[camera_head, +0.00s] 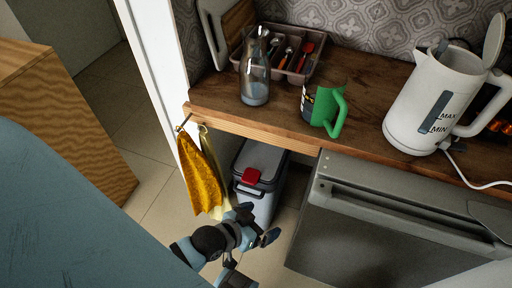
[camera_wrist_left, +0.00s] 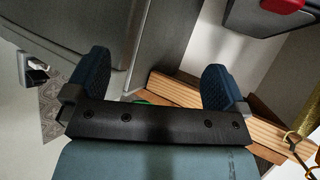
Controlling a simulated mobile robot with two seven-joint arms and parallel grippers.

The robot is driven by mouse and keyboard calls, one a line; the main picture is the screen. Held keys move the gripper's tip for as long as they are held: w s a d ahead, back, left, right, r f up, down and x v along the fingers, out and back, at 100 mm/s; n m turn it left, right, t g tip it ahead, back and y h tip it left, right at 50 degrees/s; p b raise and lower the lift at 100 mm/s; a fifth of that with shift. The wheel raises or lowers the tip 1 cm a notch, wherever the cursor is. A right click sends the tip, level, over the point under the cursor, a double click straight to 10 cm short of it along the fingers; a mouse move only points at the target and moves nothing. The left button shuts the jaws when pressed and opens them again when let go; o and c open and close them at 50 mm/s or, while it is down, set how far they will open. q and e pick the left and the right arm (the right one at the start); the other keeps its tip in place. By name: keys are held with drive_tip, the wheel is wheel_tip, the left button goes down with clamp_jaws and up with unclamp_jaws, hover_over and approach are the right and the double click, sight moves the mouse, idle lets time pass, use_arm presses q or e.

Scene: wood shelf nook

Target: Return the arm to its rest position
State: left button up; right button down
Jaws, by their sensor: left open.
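My left gripper (camera_head: 258,223) is low in the head view, below the counter and in front of the grey bin. Its two blue fingers are apart with nothing between them. In the left wrist view the open gripper (camera_wrist_left: 156,82) shows both fingers spread, with a wooden counter edge beyond them. My right gripper is in neither view.
A wooden counter (camera_head: 370,105) holds a glass bottle (camera_head: 256,75), a green mug (camera_head: 323,107), a cutlery tray (camera_head: 307,60) and a white kettle (camera_head: 420,100). Below are a yellow towel (camera_head: 200,175), a grey bin (camera_head: 262,165) and a metal appliance door (camera_head: 385,235).

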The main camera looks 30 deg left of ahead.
use_arm(q)
wheel_tip(320, 180, up, 14)
drive_tip(key=s+a+m+y+p, duration=0.1)
drive_tip(key=s+a+p, duration=0.1)
drive_tip(key=p, duration=1.8)
drive_tip(key=shift+p, duration=0.3)
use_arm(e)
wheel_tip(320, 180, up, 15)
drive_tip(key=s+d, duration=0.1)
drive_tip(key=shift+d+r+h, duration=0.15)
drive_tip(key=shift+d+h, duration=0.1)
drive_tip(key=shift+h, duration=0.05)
use_arm(q)
drive_tip(key=shift+d+r, duration=0.1)
drive_tip(key=shift+r, duration=0.1)
drive_tip(key=shift+c, duration=0.2)
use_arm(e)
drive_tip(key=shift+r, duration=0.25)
